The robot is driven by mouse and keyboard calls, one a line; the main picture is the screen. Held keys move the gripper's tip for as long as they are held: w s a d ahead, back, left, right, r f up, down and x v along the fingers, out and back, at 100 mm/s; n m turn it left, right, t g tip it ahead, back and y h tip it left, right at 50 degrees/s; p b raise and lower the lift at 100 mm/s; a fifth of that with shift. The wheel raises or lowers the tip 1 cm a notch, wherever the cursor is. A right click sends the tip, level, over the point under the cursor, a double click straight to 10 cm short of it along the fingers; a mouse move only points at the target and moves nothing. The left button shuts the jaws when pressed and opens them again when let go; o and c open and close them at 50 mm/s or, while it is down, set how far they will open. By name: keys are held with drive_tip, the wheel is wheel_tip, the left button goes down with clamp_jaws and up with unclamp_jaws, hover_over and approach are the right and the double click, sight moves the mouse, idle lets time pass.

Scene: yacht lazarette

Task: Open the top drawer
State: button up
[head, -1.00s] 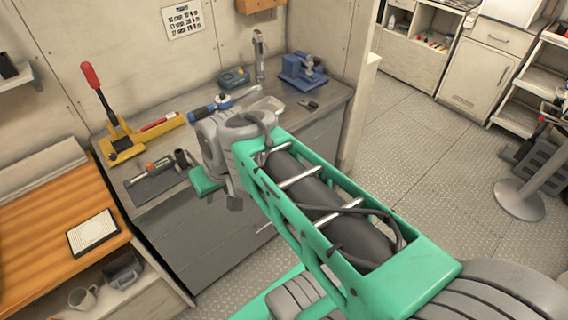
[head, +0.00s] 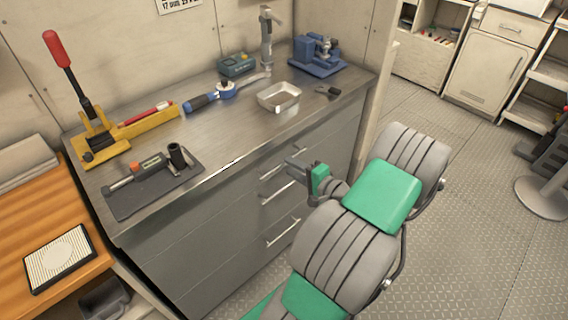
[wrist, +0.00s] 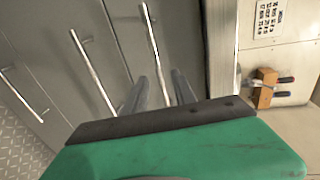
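The grey drawer cabinet (head: 200,265) stands under the metal worktop, with its drawers flush in the front. The top drawer's bar handle (head: 270,172) is the highest of the three handles in the head view. In the wrist view this top handle (wrist: 153,45) is the rightmost bar. My gripper (head: 293,168) is at the cabinet front near the right end of the top handle. In the wrist view its two fingers (wrist: 164,88) are spread, with the near end of the bar running between them. I cannot tell whether either finger touches it.
Lower handles (head: 279,193) (head: 283,232) sit close below. The worktop (head: 225,150) holds a yellow tool with a red lever (head: 95,130), a metal tray (head: 278,97) and a blue vise (head: 318,58). An orange bench (head: 35,215) is at left. Floor (head: 450,220) is open at right.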

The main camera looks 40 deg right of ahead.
sight(284, 163)
drive_tip(key=w, duration=0.4)
drive_tip(key=shift+a+f, duration=0.25)
drive_tip(key=shift+f, duration=0.15)
clamp_jaws()
drive_tip(key=shift+d, duration=0.15)
idle(0.8)
